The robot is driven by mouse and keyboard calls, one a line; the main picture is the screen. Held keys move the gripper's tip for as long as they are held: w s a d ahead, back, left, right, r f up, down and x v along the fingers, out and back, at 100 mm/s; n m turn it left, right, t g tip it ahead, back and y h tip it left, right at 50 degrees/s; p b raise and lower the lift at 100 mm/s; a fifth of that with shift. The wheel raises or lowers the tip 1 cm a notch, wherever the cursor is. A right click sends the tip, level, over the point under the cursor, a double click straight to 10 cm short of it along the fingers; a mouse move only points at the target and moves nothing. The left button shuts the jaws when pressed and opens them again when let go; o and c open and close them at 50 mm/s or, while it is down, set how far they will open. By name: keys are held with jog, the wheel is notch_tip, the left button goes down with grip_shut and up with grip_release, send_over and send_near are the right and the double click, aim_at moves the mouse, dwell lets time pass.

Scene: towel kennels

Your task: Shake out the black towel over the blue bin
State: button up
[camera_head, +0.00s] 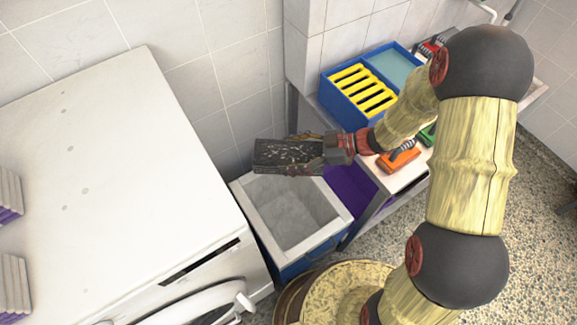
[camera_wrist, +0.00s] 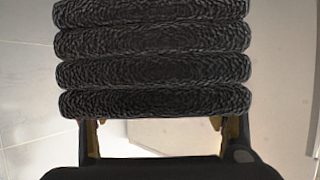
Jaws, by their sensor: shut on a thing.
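The black towel (camera_head: 287,153) is a folded stack with pale flecks or hairs on its upper face in the head view. In the wrist view the black towel (camera_wrist: 153,58) shows as several thick dark folds across the top. My gripper (camera_head: 322,150) is shut on its right end and holds it level in the air. The fingers (camera_wrist: 160,128) show on both sides just below the towel in the wrist view. The blue bin (camera_head: 337,238) stands open below, with a pale rim and grey inside. The towel is above the bin's back edge; the bin looks empty where I can see.
A white washing machine (camera_head: 110,170) stands left of the bin, with folded striped towels (camera_head: 12,285) at its left edge. A shelf at right holds a blue box with yellow slats (camera_head: 360,90) and an orange brush (camera_head: 398,158). The tiled wall is close behind.

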aim_at(290, 156)
jog(key=f, duration=0.1)
jog(key=w+f, duration=0.1)
jog(key=f, duration=0.1)
jog(key=shift+w+f, duration=0.15)
jog(key=shift+w, duration=0.05)
jog(key=r, duration=0.1)
jog(key=s+r, duration=0.1)
jog(key=r, duration=0.1)
jog(key=shift+s+f, duration=0.25)
jog(key=shift+f, duration=0.25)
jog(key=shift+s+f, duration=0.25)
jog(key=shift+f, duration=0.25)
jog(key=f, duration=0.3)
jog(key=shift+w+f, duration=0.2)
jog(key=shift+w, duration=0.1)
jog(key=shift+w+f, duration=0.1)
jog(key=shift+w, duration=0.05)
